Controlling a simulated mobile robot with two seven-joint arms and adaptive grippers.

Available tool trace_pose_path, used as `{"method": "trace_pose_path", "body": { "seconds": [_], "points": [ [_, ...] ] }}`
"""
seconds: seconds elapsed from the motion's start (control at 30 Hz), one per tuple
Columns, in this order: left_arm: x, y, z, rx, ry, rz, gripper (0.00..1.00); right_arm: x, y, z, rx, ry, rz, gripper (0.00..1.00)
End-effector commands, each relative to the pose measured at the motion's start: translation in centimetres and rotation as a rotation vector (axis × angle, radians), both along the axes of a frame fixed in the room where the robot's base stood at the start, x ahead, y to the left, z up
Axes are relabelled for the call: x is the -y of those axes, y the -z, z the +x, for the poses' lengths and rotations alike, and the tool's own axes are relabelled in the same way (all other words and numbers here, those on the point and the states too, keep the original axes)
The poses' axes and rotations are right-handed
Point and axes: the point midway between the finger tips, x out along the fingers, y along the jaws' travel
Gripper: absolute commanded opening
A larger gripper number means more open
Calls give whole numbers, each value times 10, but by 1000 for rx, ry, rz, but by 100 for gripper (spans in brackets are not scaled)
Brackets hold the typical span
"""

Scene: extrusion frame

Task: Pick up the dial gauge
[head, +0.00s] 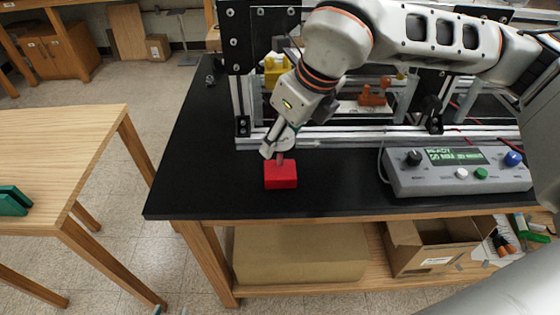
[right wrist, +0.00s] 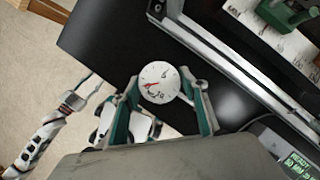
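The dial gauge (head: 284,142) has a round white face and stands with its stem down at the red block (head: 281,176) near the front of the black bench. In the right wrist view, the gauge's face (right wrist: 158,84), with a red needle, lies between the fingertips of my right gripper (right wrist: 160,76). The fingers are spread on either side of the gauge, close to its rim; I cannot tell whether they touch it. My left gripper (right wrist: 96,79) is off to the side, beyond the bench edge, with its thin fingers apart and nothing visible between them.
An aluminium extrusion frame (head: 345,135) stands just behind the gauge. A control box (head: 455,172) with display and knobs is to the right. A wooden table (head: 60,150) stands further left; a cardboard box (head: 435,247) is below.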

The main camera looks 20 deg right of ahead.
Motion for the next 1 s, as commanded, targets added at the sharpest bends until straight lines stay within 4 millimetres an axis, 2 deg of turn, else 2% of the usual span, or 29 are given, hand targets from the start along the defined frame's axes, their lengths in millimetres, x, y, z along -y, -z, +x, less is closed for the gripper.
{"method": "trace_pose_path", "body": {
  "seconds": [0.03, 0.07, 0.37, 0.57, 0.77, 1.0],
  "points": [
    [0, 0, 0, 0, 0, 0, 40, 0, 0, 0, 0, 0, 0, 7],
    [0, 0, 0, 0, 0, 0, 40, 0, 0, 0, 0, 0, 0, 0],
    [0, 0, 0, 1, -1, 0, 40, 0, -2, 1, 3, 0, 1, 0],
    [0, -1, 0, 1, -1, 0, 40, 0, -13, 1, 5, 2, 1, 0],
    [0, -1, 1, 1, -1, 0, 40, 0, -43, 2, 8, 2, 2, 0],
    [0, -4, 1, 3, 0, 0, 40, -1, -106, 2, 10, 1, 3, 0]
  ]
}}
